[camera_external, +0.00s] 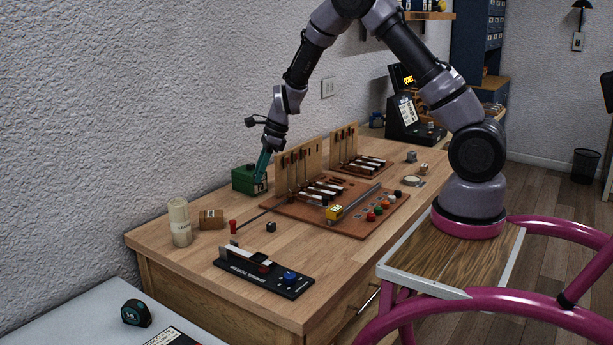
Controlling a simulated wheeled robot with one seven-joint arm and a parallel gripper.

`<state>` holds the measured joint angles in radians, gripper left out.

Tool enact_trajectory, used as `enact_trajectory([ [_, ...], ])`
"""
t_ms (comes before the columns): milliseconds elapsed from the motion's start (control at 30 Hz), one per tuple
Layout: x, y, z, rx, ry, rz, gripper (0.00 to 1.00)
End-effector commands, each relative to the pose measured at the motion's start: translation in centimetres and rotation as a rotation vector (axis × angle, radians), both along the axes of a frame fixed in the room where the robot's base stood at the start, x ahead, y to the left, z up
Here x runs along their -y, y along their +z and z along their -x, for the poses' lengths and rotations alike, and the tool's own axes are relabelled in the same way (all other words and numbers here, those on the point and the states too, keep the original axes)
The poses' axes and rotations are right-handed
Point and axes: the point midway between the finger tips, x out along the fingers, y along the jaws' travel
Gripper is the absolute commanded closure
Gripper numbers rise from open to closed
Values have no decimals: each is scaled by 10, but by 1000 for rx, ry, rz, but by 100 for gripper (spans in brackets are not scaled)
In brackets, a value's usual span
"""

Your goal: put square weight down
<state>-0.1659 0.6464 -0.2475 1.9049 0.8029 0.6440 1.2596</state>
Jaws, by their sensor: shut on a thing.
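My gripper (261,175) has teal fingers and points down at the green box (243,181) near the wall, at the back left of the wooden workbench. It is shut on the square weight, which is too small and too covered by the fingers and the box's labelled front to make out clearly. I cannot tell whether the weight touches the box or the bench. A small dark cube (271,227) lies apart on the bench, in front of the gripper.
A reddish-brown board (294,211) with upright wooden key models, a grey bar and coloured knobs lies right of my gripper. A cream cylinder (180,222), a brown block (211,219) and a red peg (233,227) stand front left. A black gauge (262,272) lies near the front edge.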

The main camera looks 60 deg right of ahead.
Motion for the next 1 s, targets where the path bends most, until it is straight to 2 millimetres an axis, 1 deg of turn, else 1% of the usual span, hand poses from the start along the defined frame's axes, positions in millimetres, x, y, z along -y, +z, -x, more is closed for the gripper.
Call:
enact_trajectory([
  [33,15,5,-19,4,-102,3,100],
  [100,36,13,-42,5,-250,4,100],
  [200,62,25,-70,5,-438,5,100],
  [300,84,37,-92,4,-597,5,100],
  [433,105,51,-112,3,-750,3,100],
  [500,113,56,-119,2,-805,2,100],
  [600,119,59,-125,0,-854,1,100],
  [667,121,54,-126,-3,-869,1,100],
  [900,122,11,-126,-5,-877,0,100],
  [1000,121,2,-126,-3,-875,-1,100],
])
